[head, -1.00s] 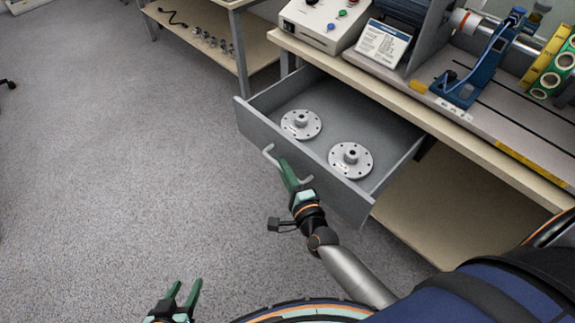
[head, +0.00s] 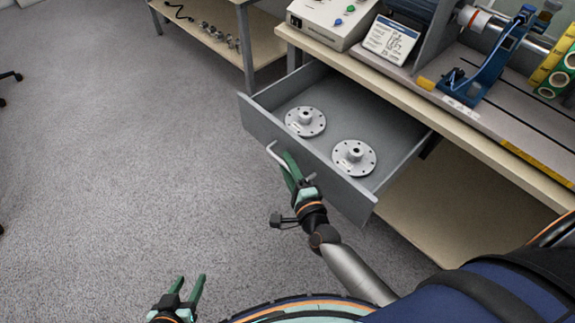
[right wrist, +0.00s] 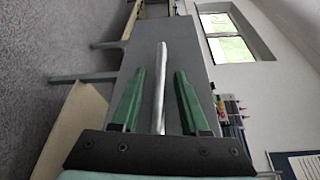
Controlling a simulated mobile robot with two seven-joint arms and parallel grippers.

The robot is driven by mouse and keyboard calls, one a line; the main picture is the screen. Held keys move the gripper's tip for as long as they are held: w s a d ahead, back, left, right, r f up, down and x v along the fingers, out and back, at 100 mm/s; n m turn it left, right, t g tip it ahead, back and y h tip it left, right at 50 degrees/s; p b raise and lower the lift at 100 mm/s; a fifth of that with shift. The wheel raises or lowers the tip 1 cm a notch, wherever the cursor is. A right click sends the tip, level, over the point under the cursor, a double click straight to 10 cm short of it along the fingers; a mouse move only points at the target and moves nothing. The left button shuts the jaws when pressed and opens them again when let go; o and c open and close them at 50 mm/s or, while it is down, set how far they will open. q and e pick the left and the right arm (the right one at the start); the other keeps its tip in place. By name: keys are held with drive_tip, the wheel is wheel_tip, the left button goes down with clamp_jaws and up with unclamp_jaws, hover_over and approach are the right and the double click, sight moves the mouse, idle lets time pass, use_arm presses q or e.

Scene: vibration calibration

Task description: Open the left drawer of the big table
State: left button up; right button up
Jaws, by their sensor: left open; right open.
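The left drawer (head: 250,119) of the big table (head: 385,88) is grey and stands pulled out. Two round metal flanges, one farther back (head: 305,121) and one nearer (head: 353,157), lie in it. My right gripper (head: 288,166) is at the drawer's front. Its green fingers are open, one on each side of the drawer's metal bar handle (head: 276,158). In the right wrist view the handle (right wrist: 161,85) runs between the two spread fingers (right wrist: 155,85). I cannot tell whether they touch it. My left gripper (head: 190,283) is open and empty above the floor, low in the head view.
On the table top stand a control box (head: 325,18), a printed card (head: 389,40) and a blue clamp fixture (head: 492,58). A lower side bench (head: 222,50) with small metal parts is at the back. The carpet (head: 110,150) left of the drawer is clear.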

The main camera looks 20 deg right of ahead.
use_arm(q)
drive_tip(key=shift+s+a+r+p, duration=0.25)
drive_tip(key=shift+a+r+p, duration=0.2)
drive_tip(key=shift+p, duration=0.4)
use_arm(e)
drive_tip(key=s, duration=0.7)
drive_tip(key=shift+s+r, duration=0.25)
drive_tip(key=shift+r, duration=0.05)
use_arm(q)
wheel_tip(320, 180, up, 8)
drive_tip(key=s+a+y+p, duration=0.1)
drive_tip(key=a+p, duration=0.2)
drive_tip(key=p, duration=0.7)
drive_tip(key=shift+s+n, duration=0.15)
drive_tip(key=shift+n, duration=0.25)
use_arm(e)
drive_tip(key=s+r+n+g+y, duration=0.2)
drive_tip(key=s+n+g, duration=0.5)
drive_tip(key=n, duration=1.5)
drive_tip(key=s, duration=0.4)
drive_tip(key=shift+s+g, duration=0.3)
drive_tip(key=shift+g, duration=0.1)
use_arm(q)
drive_tip(key=shift+d+r, duration=0.1)
drive_tip(key=shift+d, duration=0.05)
